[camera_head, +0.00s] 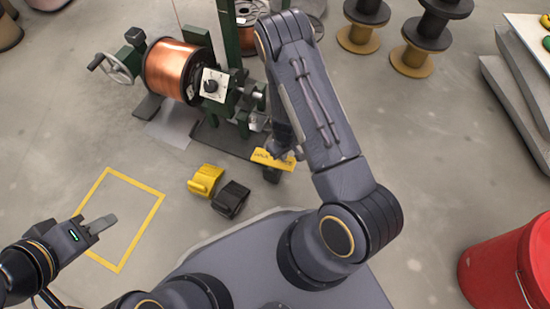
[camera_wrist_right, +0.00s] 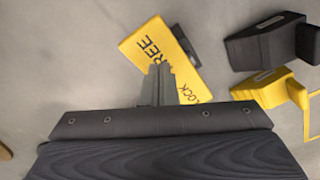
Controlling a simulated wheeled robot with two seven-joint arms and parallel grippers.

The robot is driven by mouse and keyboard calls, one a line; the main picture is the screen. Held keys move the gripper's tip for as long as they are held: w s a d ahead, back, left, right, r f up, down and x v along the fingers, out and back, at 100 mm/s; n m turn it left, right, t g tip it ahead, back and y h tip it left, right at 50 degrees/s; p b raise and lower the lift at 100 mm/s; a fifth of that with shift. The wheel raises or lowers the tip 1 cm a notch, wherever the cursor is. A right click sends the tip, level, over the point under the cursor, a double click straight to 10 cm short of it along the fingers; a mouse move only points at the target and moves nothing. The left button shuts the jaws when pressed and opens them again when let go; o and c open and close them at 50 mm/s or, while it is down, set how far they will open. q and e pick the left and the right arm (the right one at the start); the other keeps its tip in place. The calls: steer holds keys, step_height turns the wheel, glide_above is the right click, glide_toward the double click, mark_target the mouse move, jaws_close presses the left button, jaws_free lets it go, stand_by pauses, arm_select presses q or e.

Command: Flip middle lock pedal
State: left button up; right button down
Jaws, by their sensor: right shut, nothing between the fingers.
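The lock pedal is a yellow plate (camera_head: 269,159) at the foot of the green spool machine in the head view. In the right wrist view the plate (camera_wrist_right: 137,45) reads FREE at one end and LOCK at the other. My right gripper (camera_wrist_right: 160,70) is shut and empty, its fingertips overlapping the plate between the two words; I cannot tell if they touch. In the head view my right arm hides most of that gripper. My left gripper (camera_head: 98,224) is at lower left, away from the pedal, over the floor; its jaw opening is unclear.
A yellow block (camera_head: 205,180) and a black block (camera_head: 231,199) lie on the floor left of the pedal. A copper spool (camera_head: 170,70) sits in the machine. A yellow floor outline (camera_head: 146,228) is at left. A red bucket (camera_head: 508,265) stands at right.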

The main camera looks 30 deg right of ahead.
steer(key=shift+f+b, duration=1.35)
steer(key=shift+f, duration=0.3)
stand_by(0.5)
steer(key=shift+r, duration=0.1)
steer(key=shift+r+p, duration=2.85)
steer(key=shift+r, duration=0.65)
